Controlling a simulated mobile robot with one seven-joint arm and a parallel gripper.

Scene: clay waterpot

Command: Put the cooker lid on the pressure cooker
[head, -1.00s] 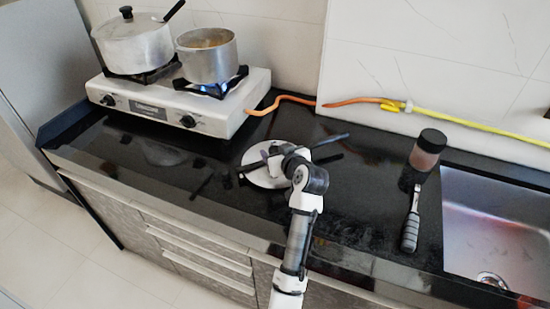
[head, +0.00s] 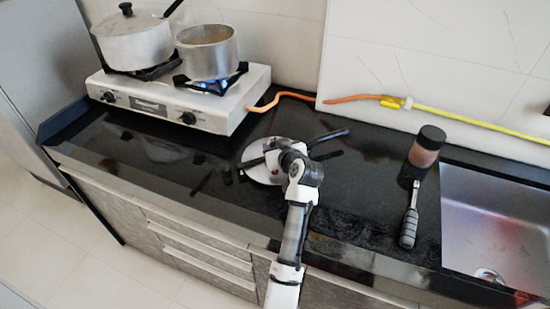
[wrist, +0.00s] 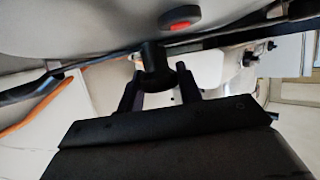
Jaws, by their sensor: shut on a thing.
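The cooker lid (head: 256,172) is a grey metal disc with a long black handle (head: 329,137), low over the front of the black counter. It fills the top of the wrist view (wrist: 75,30), where a red part shows on it. My gripper (wrist: 158,82) is shut on a dark piece at the lid, between its two fingers. In the head view my wrist hides the grip and much of the lid. The gap under the lid cannot be judged. The pressure cooker (head: 207,62) is the open grey pot on the right burner, behind and left of my gripper.
A lidded pot (head: 133,42) stands beside the cooker on the white stove (head: 225,118); a blue flame burns under the cooker. An orange hose (head: 285,97) runs along the wall. A dark-capped jar (head: 425,150), a grey-handled tool (head: 409,225) and the sink (head: 500,225) are right.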

